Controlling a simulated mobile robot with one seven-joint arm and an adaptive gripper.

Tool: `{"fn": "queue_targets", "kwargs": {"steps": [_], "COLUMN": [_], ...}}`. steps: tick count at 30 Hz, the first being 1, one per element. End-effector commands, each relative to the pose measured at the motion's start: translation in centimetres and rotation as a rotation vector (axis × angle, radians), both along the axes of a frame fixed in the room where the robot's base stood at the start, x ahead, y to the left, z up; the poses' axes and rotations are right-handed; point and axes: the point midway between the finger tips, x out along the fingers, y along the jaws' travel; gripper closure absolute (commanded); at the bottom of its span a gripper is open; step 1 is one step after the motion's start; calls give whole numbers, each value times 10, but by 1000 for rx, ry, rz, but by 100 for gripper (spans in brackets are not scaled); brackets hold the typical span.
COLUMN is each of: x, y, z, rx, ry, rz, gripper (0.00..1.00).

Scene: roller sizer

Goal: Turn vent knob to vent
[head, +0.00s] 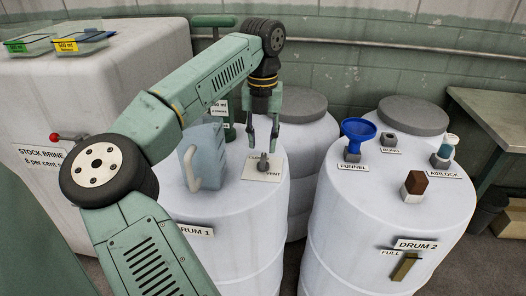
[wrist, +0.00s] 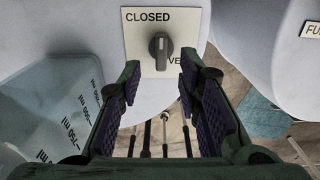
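The vent knob (wrist: 160,52) is a dark grey knob on a cream plate (wrist: 134,42) on top of drum 1. In the wrist view its long bar stands upright in the picture, toward the word CLOSED. The other word, starting "VE", is to the right and partly covered by my gripper; the head view shows VENT there. My gripper (wrist: 159,84) is open and empty, its fingers apart on either side below the knob in the picture. In the head view my gripper (head: 262,134) hangs just above the knob (head: 263,162); I cannot tell if they touch.
A translucent jug (head: 205,155) stands on drum 1 (head: 240,225), left of the plate. Drum 2 (head: 345,225) at right bears a blue funnel (head: 357,131), a brown-and-white block (head: 414,185) and an airlock (head: 446,150).

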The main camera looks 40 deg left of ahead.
Motion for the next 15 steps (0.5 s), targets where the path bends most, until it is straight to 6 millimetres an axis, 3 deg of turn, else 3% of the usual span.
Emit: {"fn": "queue_targets", "kwargs": {"steps": [7, 15], "x": [0, 1], "y": [-1, -1], "z": [-39, -52], "rx": [-2, 0], "ry": [-1, -4], "rz": [-2, -2], "gripper": [68, 68]}}
